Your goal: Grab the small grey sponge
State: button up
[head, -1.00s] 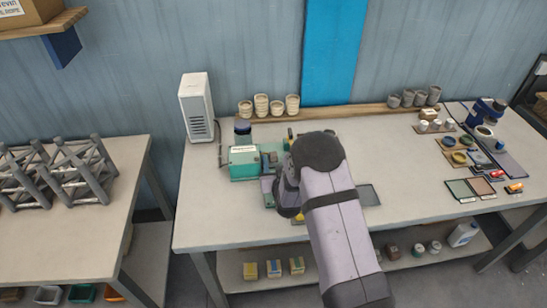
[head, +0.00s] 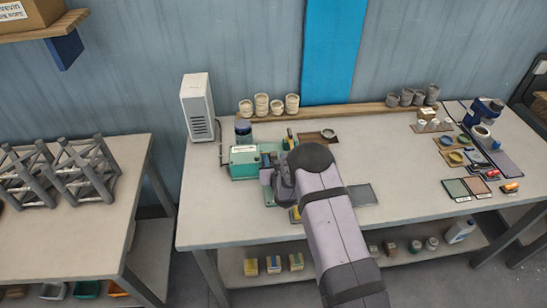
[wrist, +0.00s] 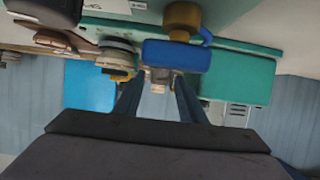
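I cannot pick out the small grey sponge with certainty in either view. My gripper shows in the wrist view (wrist: 158,84) as two dark blue fingers with a gap between them. It looks open. A small pale block (wrist: 160,76) appears in line with the gap, beyond or between the fingertips; I cannot tell which, or whether it is touched. In the head view, my gripper is largely hidden by my own arm, over the workbench (head: 410,212) just right of a teal box (head: 243,162).
A blue block (wrist: 177,55) and a mustard-coloured part (wrist: 183,17) lie close to the fingers in the wrist view. A dark jar (head: 243,132) stands behind the teal box. A dark flat tray (head: 361,194) lies right of my arm.

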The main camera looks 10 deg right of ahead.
jog(key=c, duration=0.7)
jog(key=shift+r, duration=0.25)
jog(key=shift+c, duration=0.2)
